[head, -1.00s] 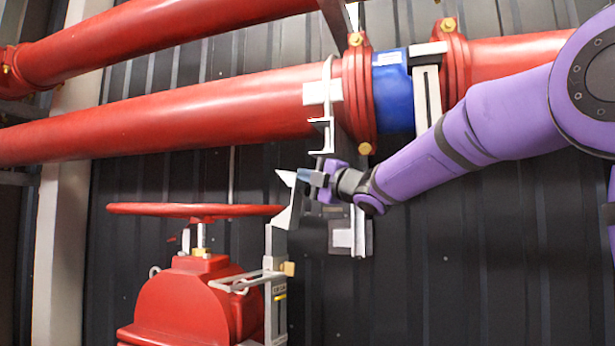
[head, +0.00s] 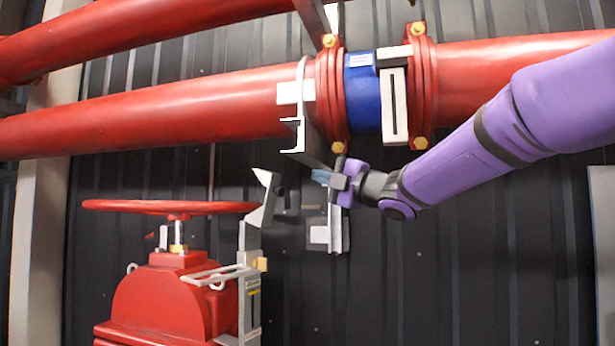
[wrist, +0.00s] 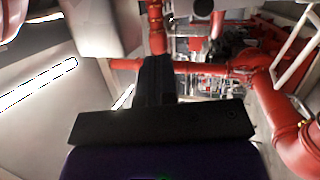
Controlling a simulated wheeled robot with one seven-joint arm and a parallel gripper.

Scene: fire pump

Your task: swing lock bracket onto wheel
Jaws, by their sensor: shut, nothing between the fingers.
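The red handwheel (head: 150,206) lies level on its stem above the red valve body. The grey lock bracket (head: 264,202) stands upright at the wheel's right edge, its angled upper end just above rim height. It looks beside the rim rather than over it; whether they touch I cannot tell. In the wrist view my dark gripper (wrist: 155,80) fills the middle; bracket and wheel cannot be made out there.
A large red pipe (head: 150,108) with a blue coupling (head: 362,92) runs above my gripper. A grey pipe support (head: 300,110) hangs close above the fingers. A grey frame (head: 250,300) stands beside the red valve body (head: 165,300). The dark ribbed wall is behind.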

